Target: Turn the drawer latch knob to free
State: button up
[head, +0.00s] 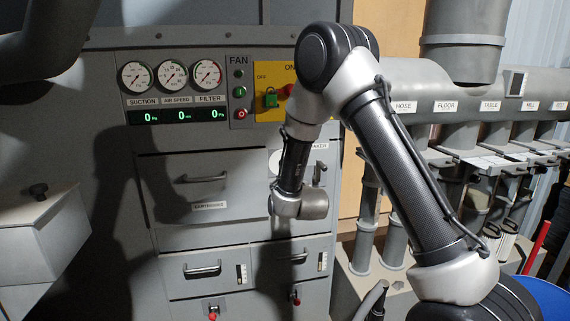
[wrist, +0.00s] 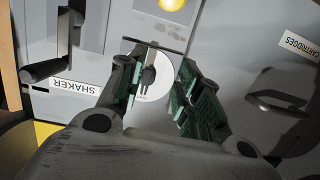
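A white round dial (wrist: 155,86) with a dark knob (wrist: 148,77) at its centre shows in the wrist view, on the grey panel between the SHAKER and CARTRIDGES labels. It seems to be the drawer latch knob. My gripper (wrist: 160,68) is open, with its green-padded fingers on either side of the knob as seen from the wrist. I cannot tell whether they touch it. In the head view, my arm hides the gripper and most of the white dial (head: 274,160). The cartridges drawer (head: 200,180) looks shut.
The shaker lever (wrist: 48,68) stands near the dial. The cartridges drawer handle (wrist: 277,104) sticks out on the other side. Gauges (head: 172,75) and a yellow switch plate (head: 268,80) are above. Two smaller drawers (head: 207,290) are below. Hose pipes (head: 455,130) stand at the right.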

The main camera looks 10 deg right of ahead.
jog(key=w+r+t, duration=0.2)
jog(key=w+r, duration=0.2)
jog(key=w, duration=0.4)
jog(key=shift+w+d+r+h, duration=0.15)
jog(key=shift+d+r+h, duration=0.15)
jog(key=shift+d+r, duration=0.1)
grip_shut()
